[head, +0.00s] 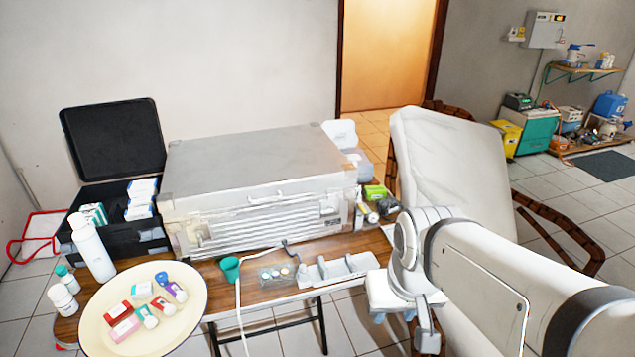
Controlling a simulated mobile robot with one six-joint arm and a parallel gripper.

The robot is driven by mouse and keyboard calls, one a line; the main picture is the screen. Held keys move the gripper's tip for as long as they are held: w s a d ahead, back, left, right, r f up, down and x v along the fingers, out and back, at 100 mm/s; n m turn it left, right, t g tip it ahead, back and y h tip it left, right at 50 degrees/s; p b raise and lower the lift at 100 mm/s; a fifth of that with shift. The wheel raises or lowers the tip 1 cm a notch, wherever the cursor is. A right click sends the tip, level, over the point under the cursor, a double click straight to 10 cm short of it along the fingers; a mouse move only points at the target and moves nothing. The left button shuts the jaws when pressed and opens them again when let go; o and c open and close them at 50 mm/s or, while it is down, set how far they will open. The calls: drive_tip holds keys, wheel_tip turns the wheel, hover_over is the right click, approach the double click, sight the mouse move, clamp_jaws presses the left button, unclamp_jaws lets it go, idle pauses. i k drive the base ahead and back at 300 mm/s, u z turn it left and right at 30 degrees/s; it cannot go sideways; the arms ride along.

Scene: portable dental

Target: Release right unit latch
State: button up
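A matching left latch (196,234) shows at the left end. My gripper (403,318) hangs at the table's right front edge, right of and nearer than the latch, apart from it. It points downward; its finger opening is unclear.
An open black case (150,238) stands left.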

sight(331, 209)
drive_tip(key=z, duration=1.85)
drive_tip(key=k, duration=1.4)
drive_tip(key=u, duration=1.5)
drive_tip(key=i, duration=1.5)
